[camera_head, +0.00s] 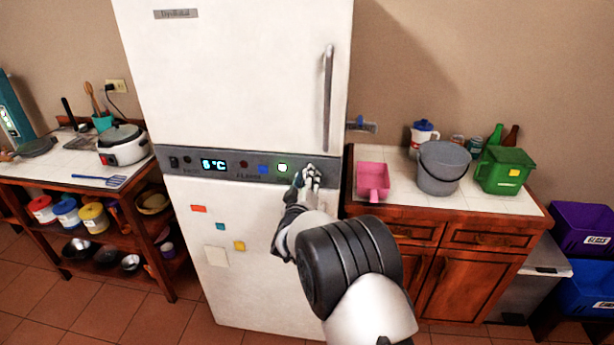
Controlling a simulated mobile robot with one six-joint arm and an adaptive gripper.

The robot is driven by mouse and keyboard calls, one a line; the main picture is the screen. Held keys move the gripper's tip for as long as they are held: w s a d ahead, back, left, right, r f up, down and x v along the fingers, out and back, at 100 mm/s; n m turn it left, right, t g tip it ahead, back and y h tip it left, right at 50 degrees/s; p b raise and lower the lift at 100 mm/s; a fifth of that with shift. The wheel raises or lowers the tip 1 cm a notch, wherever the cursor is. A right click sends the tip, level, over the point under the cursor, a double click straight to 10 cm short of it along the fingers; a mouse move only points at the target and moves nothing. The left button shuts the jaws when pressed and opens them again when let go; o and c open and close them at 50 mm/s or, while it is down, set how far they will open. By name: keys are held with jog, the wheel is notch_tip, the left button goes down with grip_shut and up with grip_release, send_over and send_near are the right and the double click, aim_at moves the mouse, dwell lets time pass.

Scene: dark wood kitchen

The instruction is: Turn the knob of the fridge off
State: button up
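The white fridge (236,85) stands in the middle of the head camera view. A dark control panel (218,174) crosses its front, with a display (214,165) reading about 6 °C. Small dark knobs or buttons (243,165), a blue button (263,169) and a lit green-white button (282,168) sit on the panel. My gripper (310,174) is at the right end of the panel, just right of the lit button. My gripper and arm cover that end, so any knob there is hidden. I cannot tell whether the fingers touch the panel or are closed.
A counter (455,200) on the right holds a pink scoop (373,181), a grey bucket (441,168) and a green bin (505,171). A shelf table (75,173) with a rice cooker (122,145) stands left. A vertical handle (327,98) sticks out above my gripper.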

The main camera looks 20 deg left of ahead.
jog(key=shift+n+p, duration=2.7)
jog(key=shift+n, duration=6.5)
jog(key=o, duration=1.1)
jog(key=shift+f, duration=0.1)
jog(key=shift+s, duration=0.1)
